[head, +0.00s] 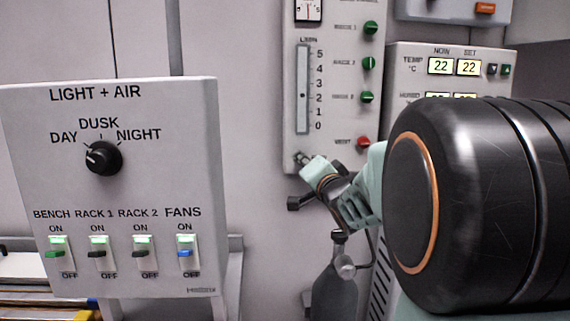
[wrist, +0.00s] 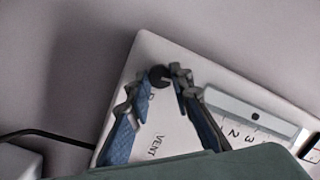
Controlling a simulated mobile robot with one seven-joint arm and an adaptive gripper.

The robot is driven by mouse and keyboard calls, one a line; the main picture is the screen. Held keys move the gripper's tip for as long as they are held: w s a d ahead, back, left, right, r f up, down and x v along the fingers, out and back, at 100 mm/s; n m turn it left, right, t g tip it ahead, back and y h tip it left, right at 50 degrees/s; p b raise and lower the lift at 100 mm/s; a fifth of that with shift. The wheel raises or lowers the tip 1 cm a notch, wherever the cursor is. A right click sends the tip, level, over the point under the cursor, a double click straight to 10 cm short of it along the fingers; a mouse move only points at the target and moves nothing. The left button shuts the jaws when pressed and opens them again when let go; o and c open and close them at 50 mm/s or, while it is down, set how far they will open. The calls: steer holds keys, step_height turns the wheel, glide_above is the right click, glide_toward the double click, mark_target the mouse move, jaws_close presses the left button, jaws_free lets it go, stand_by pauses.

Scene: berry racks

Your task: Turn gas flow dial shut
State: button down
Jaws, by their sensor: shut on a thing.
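The gas flow dial is a small dark knob (wrist: 159,76) near the lower end of the pale gas panel (head: 292,75), below the flow tube. My gripper (wrist: 158,92) is shut on the dial, with one finger on each side of it in the wrist view. In the head view my gripper (head: 303,160) reaches the panel's lower left corner, and my fingers mostly hide the dial.
Green valve knobs (head: 367,97) and a red vent knob (head: 363,143) line the panel's right side. A light and air box (head: 110,190) stands at left. A gas cylinder (head: 336,292) is below my gripper, and a temperature display box (head: 450,50) is at right.

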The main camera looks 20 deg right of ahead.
steer(key=shift+n, duration=0.3)
steer(key=shift+a+r+n+g+h+b, duration=0.1)
steer(key=shift+n+g+h+b, duration=0.4)
steer(key=shift+n+b, duration=2.55)
steer(key=shift+d+r+n+g+h+b, duration=0.15)
steer(key=shift+n+h+b, duration=0.55)
steer(key=shift+n+b, duration=2.35)
steer(key=shift+a+n+g+h+b, duration=0.15)
steer(key=shift+n+g+h+b, duration=0.35)
steer(key=shift+n+b, duration=2.55)
steer(key=n+p, duration=0.2)
steer(key=n, duration=0.1)
steer(key=shift+p, duration=0.4)
steer(key=c, duration=1.7)
jaws_free()
